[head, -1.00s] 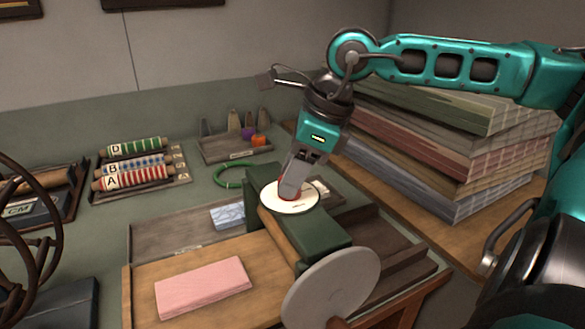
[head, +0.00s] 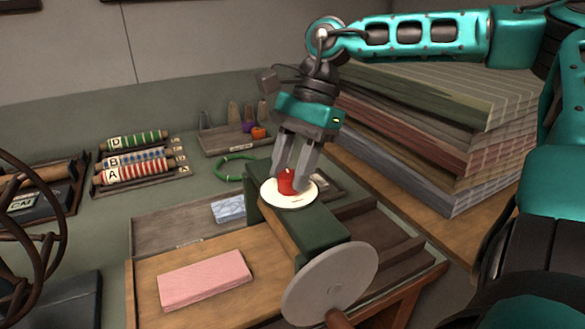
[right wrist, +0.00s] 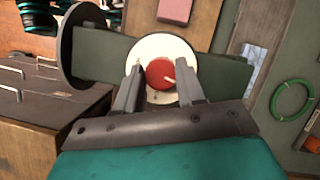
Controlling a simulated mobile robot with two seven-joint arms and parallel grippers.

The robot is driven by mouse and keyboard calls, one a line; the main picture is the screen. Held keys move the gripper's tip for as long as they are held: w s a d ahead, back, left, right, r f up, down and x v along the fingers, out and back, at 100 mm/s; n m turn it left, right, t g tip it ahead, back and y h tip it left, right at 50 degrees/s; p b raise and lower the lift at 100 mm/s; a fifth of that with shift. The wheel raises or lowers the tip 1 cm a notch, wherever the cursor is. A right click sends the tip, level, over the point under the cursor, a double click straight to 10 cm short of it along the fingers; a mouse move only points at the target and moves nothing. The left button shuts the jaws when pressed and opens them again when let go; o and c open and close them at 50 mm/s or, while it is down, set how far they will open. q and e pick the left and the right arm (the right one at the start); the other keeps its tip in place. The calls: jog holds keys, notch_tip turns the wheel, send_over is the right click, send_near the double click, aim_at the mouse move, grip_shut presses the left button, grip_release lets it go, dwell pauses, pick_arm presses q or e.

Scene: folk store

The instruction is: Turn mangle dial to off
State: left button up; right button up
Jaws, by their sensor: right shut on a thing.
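The mangle (head: 318,235) is a dark green body on a wooden bench, with a round white dial plate (head: 276,202) on top and a red knob (head: 287,183) at its centre. My right gripper (head: 294,178) comes down from above, one finger on each side of the knob, shut on it. The right wrist view shows the red knob (right wrist: 159,74) between the fingers, with a pale pointer mark toward the lower right. The lettering on the white plate (right wrist: 150,46) is too small to read. My left gripper is not in view.
A grey disc wheel (head: 325,290) is at the mangle's near end. A pink folded cloth (head: 205,280) lies on the board at left. A large stack of striped cloth (head: 430,140) stands close on the right. A green ring (head: 232,166) lies behind.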

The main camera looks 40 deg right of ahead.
jog(key=shift+w+n+g+b, duration=0.1)
jog(key=shift+n+g+b, duration=0.3)
jog(key=shift+n, duration=0.7)
jog(key=o, duration=1)
jog(key=shift+o, duration=0.2)
jog(key=p+v, duration=0.1)
jog(key=v, duration=1.2)
jog(key=shift+p, duration=0.35)
jog(key=shift+w+a, duration=0.1)
